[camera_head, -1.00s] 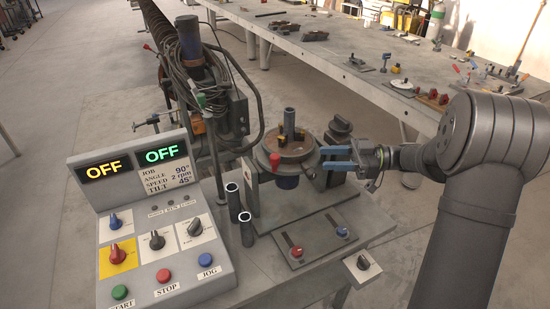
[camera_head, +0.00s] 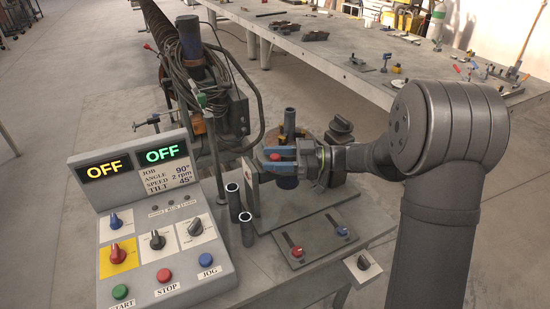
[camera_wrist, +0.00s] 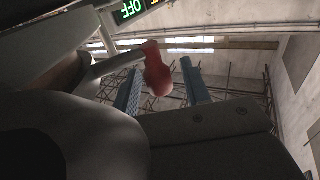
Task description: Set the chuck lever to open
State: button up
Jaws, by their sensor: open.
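The chuck lever has a red knob (camera_head: 275,156), which shows between my gripper's blue fingers at the positioner. In the wrist view the red knob (camera_wrist: 157,70) is on a grey rod and lies between the two fingers, nearer the left one, with a gap to the right one. My gripper (camera_head: 266,160) is open and reaches in from the right. I cannot tell whether a finger touches the knob. The round chuck table (camera_head: 304,136) with an upright dark pipe (camera_head: 290,120) is partly hidden behind my gripper.
The control panel (camera_head: 150,230) stands left, its two displays reading OFF. Two upright tubes (camera_head: 246,228) stand close by. A plate with red and blue knobs (camera_head: 320,240) lies in front. A dark stepped block (camera_head: 340,128) is behind my gripper.

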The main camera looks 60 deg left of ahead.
grip_shut()
jog(key=s+a+m+t+y, duration=0.1)
jog(key=a+m+t+y, duration=0.1)
jog(key=s+a+m+t+y, duration=0.1)
jog(key=a+m+t+y, duration=0.1)
jog(key=m+t+y, duration=0.1)
jog(key=s+a+m+t+y, duration=0.1)
jog(key=a+m+t+y, duration=0.1)
jog(key=a+t+y, duration=0.1)
jog(key=shift+s, duration=0.4)
jog(key=a+m+t+y, duration=0.1)
jog(key=a+m+t, duration=0.1)
jog(key=t, duration=0.1)
jog(key=shift+a+m+t+y, duration=0.3)
jog(key=shift+a+m, duration=0.05)
jog(key=shift+m, duration=0.05)
jog(key=shift+w+a+m+t, duration=0.15)
jog(key=shift+a+m+t, duration=0.5)
jog(key=shift+t, duration=0.25)
jog(key=shift+a, duration=0.1)
